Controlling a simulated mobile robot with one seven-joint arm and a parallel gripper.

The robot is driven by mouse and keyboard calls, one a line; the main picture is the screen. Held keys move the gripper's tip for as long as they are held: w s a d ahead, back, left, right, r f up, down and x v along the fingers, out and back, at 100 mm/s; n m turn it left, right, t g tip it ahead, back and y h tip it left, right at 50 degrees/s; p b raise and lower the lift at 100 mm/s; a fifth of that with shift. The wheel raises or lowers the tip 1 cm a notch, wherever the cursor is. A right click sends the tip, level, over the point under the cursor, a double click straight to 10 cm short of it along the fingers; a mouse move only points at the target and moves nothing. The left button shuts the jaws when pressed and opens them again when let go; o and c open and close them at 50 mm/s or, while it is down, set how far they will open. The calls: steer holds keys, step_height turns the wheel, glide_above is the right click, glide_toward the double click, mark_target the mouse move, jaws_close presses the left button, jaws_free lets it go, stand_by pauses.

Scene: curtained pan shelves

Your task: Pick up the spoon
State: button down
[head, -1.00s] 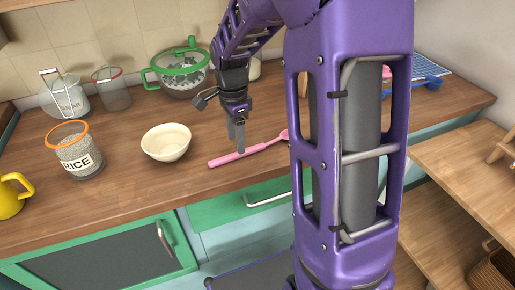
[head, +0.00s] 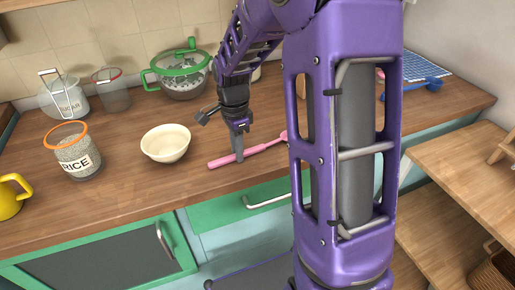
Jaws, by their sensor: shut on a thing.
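The pink spoon (head: 222,161) lies on the wooden counter near its front edge, to the right of a cream bowl. Its handle points left. Its far right end is partly hidden behind my purple arm. My gripper (head: 238,156) points down at the handle and is shut on it. The spoon appears to rest on the counter still.
The cream bowl (head: 166,143) stands just left of the spoon. A rice jar (head: 77,152), a sugar jar (head: 64,99), a clear jar (head: 113,92) and a green-lidded pot (head: 181,75) stand further left and back.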

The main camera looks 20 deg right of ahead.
steer(key=shift+r, duration=0.1)
step_height(320, 180, up, 10)
steer(key=p, duration=0.1)
stand_by(0.4)
steer(key=c, duration=1.4)
jaws_free()
steer(key=shift+c, duration=0.2)
jaws_close()
